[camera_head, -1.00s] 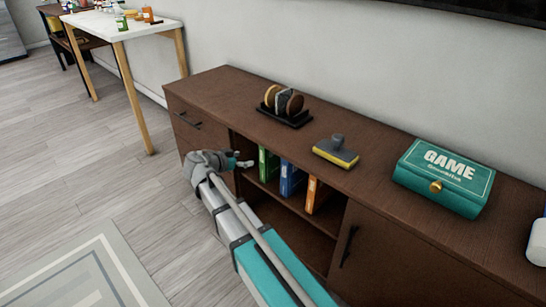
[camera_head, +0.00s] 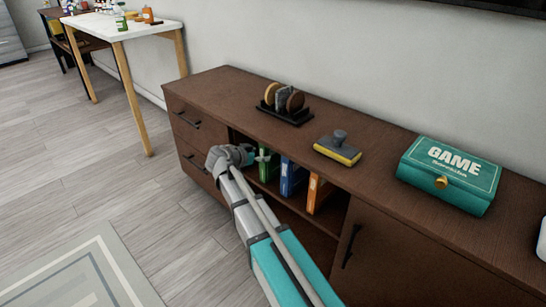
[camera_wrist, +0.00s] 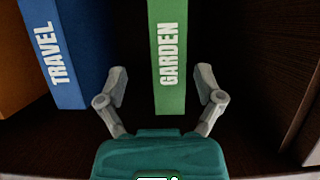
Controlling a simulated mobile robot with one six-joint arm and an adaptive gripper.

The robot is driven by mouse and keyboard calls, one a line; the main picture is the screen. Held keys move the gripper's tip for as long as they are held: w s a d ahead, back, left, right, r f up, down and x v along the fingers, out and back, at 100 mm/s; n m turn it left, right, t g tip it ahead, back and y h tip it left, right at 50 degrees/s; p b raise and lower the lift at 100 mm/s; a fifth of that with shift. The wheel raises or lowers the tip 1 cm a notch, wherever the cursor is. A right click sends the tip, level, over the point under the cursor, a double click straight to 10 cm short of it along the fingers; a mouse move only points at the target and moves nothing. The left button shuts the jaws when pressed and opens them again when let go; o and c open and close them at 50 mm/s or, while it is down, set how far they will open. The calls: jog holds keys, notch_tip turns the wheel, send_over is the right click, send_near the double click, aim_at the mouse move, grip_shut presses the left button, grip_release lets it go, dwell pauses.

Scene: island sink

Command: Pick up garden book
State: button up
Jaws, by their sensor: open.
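The garden book (camera_wrist: 169,60) is green with white "GARDEN" lettering on its spine and stands upright in the wrist view. My gripper (camera_wrist: 161,82) is open and empty there, with one finger on each side of the book's lower spine. I cannot tell whether the fingers touch it. In the head view the green book (camera_head: 268,164) stands in the open shelf of the brown cabinet (camera_head: 340,195). My gripper (camera_head: 256,158) is at its front, partly covering it.
A blue travel book (camera_wrist: 62,50) stands left of the garden book in the wrist view, with an orange book (camera_wrist: 14,70) beyond it. The cabinet top holds a coaster rack (camera_head: 285,106), a yellow-grey brush (camera_head: 338,148) and a teal game box (camera_head: 448,175).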

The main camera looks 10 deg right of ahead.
aim_at(268, 151)
jog(key=shift+w+b+x, duration=0.3)
jog(key=shift+b+x, duration=0.4)
jog(key=shift+x, duration=1.2)
jog(key=shift+w+d+f, duration=0.15)
jog(key=shift+w+d, duration=0.2)
jog(key=shift+d, duration=0.05)
grip_shut()
